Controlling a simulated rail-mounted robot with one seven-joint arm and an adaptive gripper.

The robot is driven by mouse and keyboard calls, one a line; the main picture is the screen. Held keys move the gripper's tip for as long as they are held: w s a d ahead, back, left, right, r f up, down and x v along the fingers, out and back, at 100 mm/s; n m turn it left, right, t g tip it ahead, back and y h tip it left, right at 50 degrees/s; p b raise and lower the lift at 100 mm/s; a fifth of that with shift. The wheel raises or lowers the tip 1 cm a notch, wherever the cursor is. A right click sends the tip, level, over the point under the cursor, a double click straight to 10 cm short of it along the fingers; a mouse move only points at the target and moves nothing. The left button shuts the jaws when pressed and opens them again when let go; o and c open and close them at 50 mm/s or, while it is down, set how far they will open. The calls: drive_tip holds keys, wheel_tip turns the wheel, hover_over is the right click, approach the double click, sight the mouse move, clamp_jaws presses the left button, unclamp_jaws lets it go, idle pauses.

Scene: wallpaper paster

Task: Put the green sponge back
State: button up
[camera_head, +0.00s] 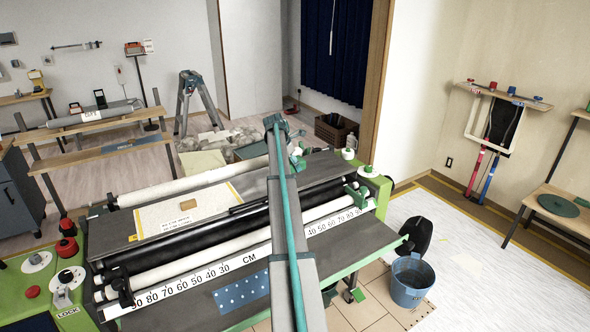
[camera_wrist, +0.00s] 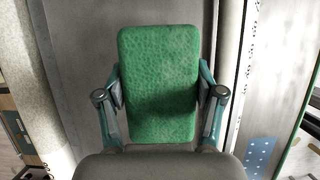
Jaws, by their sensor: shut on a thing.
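In the wrist view the green sponge (camera_wrist: 158,55) stands upright in the picture, a rounded rectangle with a pitted face and a shaded lower half. My gripper (camera_wrist: 161,93) is shut on it, one finger at each side edge. Grey metal surface of the machine lies behind it; the gap between cannot be judged. In the head view my arm crosses the middle of the machine; I cannot make out the sponge or fingers there with certainty.
The pasting machine (camera_head: 105,240) carries rollers and a centimetre scale (camera_head: 190,283). A cream board (camera_head: 160,215) with a tan block (camera_head: 188,204) lies on its left part. A blue dotted pad (camera_head: 241,291) lies in front. A blue bucket (camera_head: 408,285) stands on the floor at right.

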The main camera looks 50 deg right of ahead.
sight(295, 172)
drive_tip(key=shift+w+d+f+p, duration=0.1)
drive_tip(key=shift+d+f+p, duration=0.25)
drive_tip(key=shift+d+f, duration=0.55)
wheel_tip(295, 172, down, 2)
drive_tip(key=shift+a+f+p, duration=0.1)
drive_tip(key=shift+f+p, duration=0.05)
drive_tip(key=shift+p, duration=1.05)
drive_tip(key=shift+f, duration=0.25)
drive_tip(key=shift+f, duration=0.35)
drive_tip(key=o, duration=1.2)
drive_tip(key=shift+f, duration=0.1)
drive_tip(key=shift+b, duration=0.4)
